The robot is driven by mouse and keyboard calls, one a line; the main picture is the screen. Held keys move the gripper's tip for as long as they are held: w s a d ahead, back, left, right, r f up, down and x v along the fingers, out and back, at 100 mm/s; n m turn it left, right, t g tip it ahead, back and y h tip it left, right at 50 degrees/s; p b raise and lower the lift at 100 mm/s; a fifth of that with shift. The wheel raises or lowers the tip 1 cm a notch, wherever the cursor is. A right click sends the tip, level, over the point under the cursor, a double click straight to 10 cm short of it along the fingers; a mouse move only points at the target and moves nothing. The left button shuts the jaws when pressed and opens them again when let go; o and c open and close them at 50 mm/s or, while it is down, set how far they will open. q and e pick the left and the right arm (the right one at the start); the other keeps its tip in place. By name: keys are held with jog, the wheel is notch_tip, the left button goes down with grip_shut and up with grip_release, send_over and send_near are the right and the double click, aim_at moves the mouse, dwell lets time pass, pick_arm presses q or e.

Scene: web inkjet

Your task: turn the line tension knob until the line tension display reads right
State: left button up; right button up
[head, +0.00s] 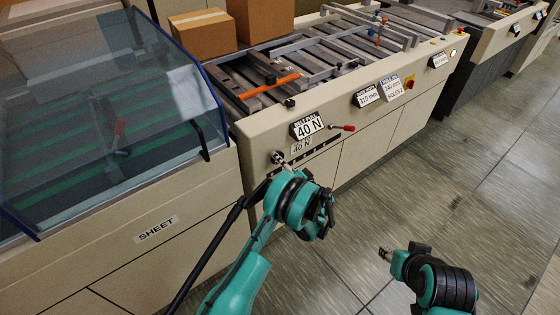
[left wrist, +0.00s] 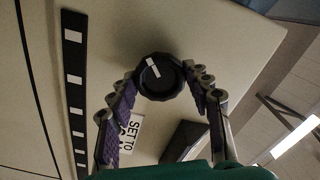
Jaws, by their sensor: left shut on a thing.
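The knob (left wrist: 160,84) is round and black with a white mark on its face, on the cream machine panel. My left gripper (left wrist: 159,74) has its fingers on both sides of it and is shut on it. In the head view my left gripper (head: 284,163) is at the front panel and hides most of the knob. Above it, a display (head: 308,126) reads 40 N; its small heading is hard to read. The set-to label (head: 301,146) below it also appears to read 40 N. My right gripper (head: 386,253) is over the floor, away from the panel; its jaws are too small to judge.
A red-tipped lever (head: 343,128) sticks out right of the display. Further right are signs reading 310 mm (head: 367,97) and 240 mm (head: 391,87). A clear-covered sheet unit (head: 110,110) stands at left. Cardboard boxes (head: 202,34) stand behind. Tiled floor (head: 460,190) is open at right.

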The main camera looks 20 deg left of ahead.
pick_arm(q)
jog(key=shift+m, duration=0.4)
jog(key=o, duration=1.2)
jog(key=shift+c, duration=0.2)
jog(key=v, duration=1.2)
